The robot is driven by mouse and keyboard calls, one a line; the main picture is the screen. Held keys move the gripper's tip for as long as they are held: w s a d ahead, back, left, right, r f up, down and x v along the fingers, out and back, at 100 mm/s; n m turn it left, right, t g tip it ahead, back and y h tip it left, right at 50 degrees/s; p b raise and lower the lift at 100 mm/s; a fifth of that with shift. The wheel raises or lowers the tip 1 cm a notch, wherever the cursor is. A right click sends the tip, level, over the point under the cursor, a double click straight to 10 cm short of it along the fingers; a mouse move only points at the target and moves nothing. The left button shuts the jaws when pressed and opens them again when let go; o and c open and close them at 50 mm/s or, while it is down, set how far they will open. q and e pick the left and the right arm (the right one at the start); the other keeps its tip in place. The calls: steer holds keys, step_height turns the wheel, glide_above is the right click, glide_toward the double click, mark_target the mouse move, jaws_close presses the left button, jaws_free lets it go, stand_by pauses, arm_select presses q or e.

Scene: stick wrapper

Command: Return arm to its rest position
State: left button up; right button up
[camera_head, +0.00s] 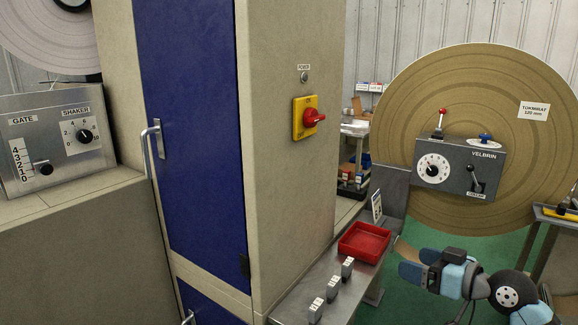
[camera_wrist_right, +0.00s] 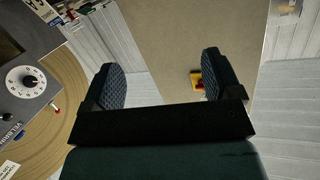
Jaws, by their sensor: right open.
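My right gripper (camera_head: 404,259) is at the lower right of the head view, just right of the red tray. Its fingers point left and it is open. In the right wrist view the two padded fingers (camera_wrist_right: 163,82) stand wide apart with nothing between them; the beige cabinet and pale wall show behind. My right arm's grey and blue links run to the bottom right corner. My left arm and gripper are not in view.
A red tray (camera_head: 365,242) and several small labelled blocks (camera_head: 333,288) sit on the steel ledge. The grey VELBRIN control box (camera_head: 460,166) stands before a large brown roll (camera_head: 540,150) above my right arm. A tall cabinet with a red-yellow switch (camera_head: 307,118) is left.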

steer(key=s+a+f+m+h, duration=0.15)
steer(key=s+f, duration=0.25)
steer(key=f, duration=0.5)
steer(key=s+a+f+m+h, duration=0.1)
steer(key=s+a+f+h, duration=0.15)
steer(key=s+f, duration=0.45)
steer(key=s+a+f+m+g+h, duration=0.1)
steer(key=s+a+f+h, duration=0.25)
steer(key=s+f, duration=1.25)
arm_select(q)
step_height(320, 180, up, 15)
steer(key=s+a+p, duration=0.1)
steer(key=p, duration=1.9)
arm_select(e)
step_height(320, 180, up, 16)
steer(key=s, duration=0.1)
steer(key=shift+d+r, duration=0.15)
steer(key=shift+d, duration=0.2)
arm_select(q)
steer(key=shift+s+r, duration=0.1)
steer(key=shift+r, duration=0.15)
arm_select(e)
steer(key=shift+s, duration=0.1)
steer(key=shift+c, duration=0.2)
